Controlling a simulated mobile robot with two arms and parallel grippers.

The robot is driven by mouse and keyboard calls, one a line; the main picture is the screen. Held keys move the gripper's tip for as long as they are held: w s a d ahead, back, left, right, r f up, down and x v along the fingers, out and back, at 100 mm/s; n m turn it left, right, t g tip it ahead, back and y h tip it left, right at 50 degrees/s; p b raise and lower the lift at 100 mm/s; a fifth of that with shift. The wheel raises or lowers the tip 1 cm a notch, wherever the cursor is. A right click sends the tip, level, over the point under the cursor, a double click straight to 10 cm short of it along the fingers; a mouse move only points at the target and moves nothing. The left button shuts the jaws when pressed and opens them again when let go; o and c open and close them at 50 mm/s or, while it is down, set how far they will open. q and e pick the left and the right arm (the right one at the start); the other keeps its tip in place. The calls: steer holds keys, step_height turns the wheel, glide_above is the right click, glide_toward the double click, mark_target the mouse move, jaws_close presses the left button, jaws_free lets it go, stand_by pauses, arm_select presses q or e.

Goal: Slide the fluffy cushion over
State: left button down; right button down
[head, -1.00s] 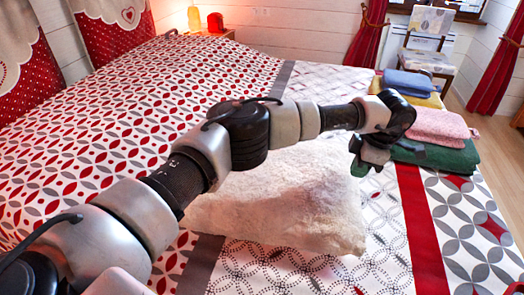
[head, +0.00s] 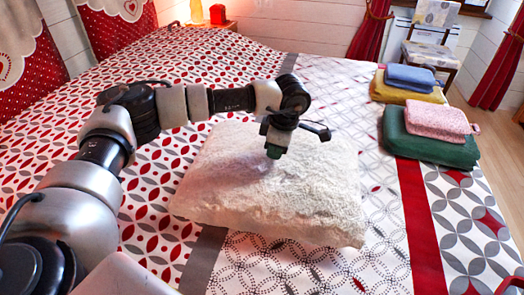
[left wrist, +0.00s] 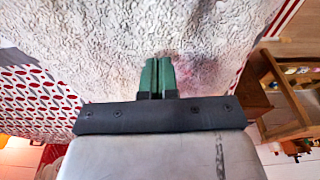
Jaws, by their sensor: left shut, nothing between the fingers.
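The fluffy cushion (head: 310,190) is cream white and lies flat on the patterned bed, in the middle of the head view. My left gripper (head: 273,151) is shut and empty, pointing down at the cushion's upper middle. Its tips look at or just above the fluffy surface; I cannot tell whether they touch. In the left wrist view the green fingertips (left wrist: 158,78) are closed together against the cushion's textured surface (left wrist: 120,30). My right gripper is not in view.
Folded towels lie to the right on the bed: a pink towel (head: 437,119) on a green one (head: 428,149), and a blue one (head: 410,78) on a yellow one (head: 407,92). A chair (head: 430,45) stands behind. The bed left of the cushion is clear.

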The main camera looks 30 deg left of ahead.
mark_target(260, 159)
arm_select(q)
steer(key=a, duration=0.1)
steer(key=s+a, duration=0.1)
steer(key=a, duration=0.1)
steer(key=shift+a, duration=0.15)
steer(key=shift+s+f, duration=0.1)
steer(key=shift+f, duration=0.6)
steer(key=shift+s+f, duration=0.1)
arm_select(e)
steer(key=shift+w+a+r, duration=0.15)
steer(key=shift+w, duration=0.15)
